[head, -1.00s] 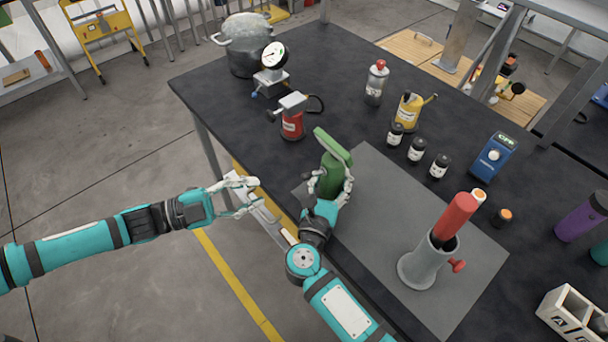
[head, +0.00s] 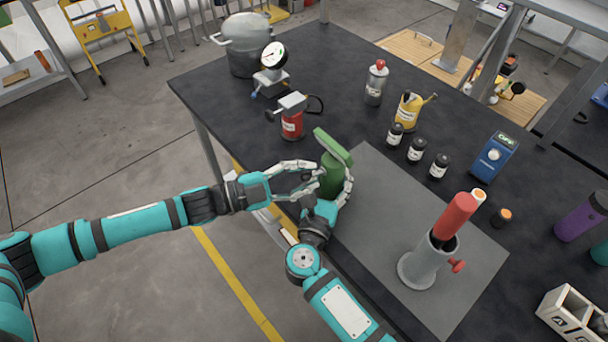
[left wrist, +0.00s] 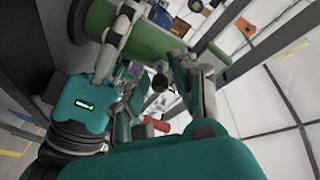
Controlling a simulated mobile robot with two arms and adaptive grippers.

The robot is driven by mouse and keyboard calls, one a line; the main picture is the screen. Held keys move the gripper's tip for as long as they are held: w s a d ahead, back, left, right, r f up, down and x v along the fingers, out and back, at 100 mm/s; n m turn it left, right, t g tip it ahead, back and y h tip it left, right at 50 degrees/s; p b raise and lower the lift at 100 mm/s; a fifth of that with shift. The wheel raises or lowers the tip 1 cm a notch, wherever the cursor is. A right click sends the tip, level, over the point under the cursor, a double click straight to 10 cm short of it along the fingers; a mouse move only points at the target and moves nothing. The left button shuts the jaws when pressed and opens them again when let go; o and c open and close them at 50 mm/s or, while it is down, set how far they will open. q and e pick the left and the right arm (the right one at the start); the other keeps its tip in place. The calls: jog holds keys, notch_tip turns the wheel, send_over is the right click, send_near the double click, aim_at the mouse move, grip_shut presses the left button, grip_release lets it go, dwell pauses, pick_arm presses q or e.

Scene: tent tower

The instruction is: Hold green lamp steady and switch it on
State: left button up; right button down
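The green lamp (head: 331,172), with a long green head angled across its top, stands upright near the table's front edge. My right gripper (head: 329,188) is closed around its body from the front, with a finger on either side. My left gripper (head: 312,178) is open, its fingertips close to the lamp's left side. I cannot tell whether they touch it. In the left wrist view the lamp's green body (left wrist: 150,32) crosses the top, beyond the spread fingers of my left gripper (left wrist: 165,75). The lamp's switch cannot be made out.
A grey mat (head: 385,215) lies right of the lamp, bearing a metal holder (head: 420,265) with a red flashlight (head: 456,217). A red canister (head: 292,125) with a grey head stands behind the lamp. Small dark jars (head: 417,151) stand farther right. Open floor lies left of the table.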

pick_arm(q)
grip_shut()
jog(key=shift+s+d+n+t+y, duration=0.2)
jog(key=shift+s+n+t+y, duration=0.1)
jog(key=shift+n+t, duration=0.3)
jog(key=shift+s+d+n+t+y, duration=0.2)
jog(key=shift+n+t+y, duration=0.15)
jog(key=shift+t, duration=0.35)
jog(key=shift+n+t+y, duration=0.45)
jog(key=shift+t, duration=0.05)
jog(key=shift+a+r, duration=0.1)
grip_release()
